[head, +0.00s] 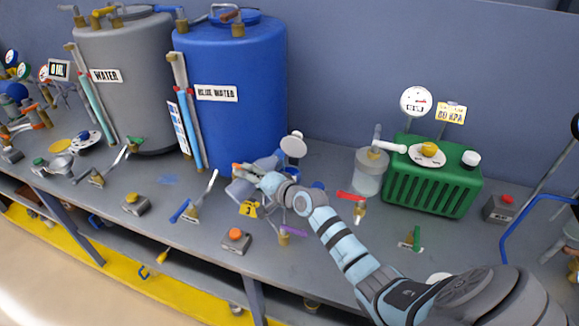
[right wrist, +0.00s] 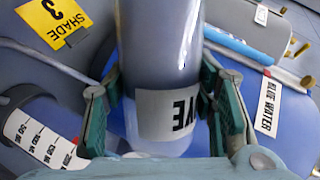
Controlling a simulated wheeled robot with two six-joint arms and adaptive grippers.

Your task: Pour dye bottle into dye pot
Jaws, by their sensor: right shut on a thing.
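My right gripper (right wrist: 165,110) is shut on the dye bottle (right wrist: 157,50), a pale grey-blue cylinder. Its white label, partly hidden, reads upside down in the right wrist view. In the head view the right gripper (head: 255,178) is above the bench in front of the blue tank; the bottle is hard to separate from the fingers there. A dark blue-grey vessel (right wrist: 38,112) with a white millilitre scale is left of the bottle in the right wrist view; I cannot tell whether it is the dye pot. A yellow SHADE 3 tag (right wrist: 55,18) is nearby. My left gripper is not in view.
The blue water tank (head: 232,90) and grey water tank (head: 125,90) stand behind. A clear jar (head: 370,172) and green machine (head: 432,180) stand to the right. A push-button box (head: 236,241) and valves with coloured handles lie along the front of the bench.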

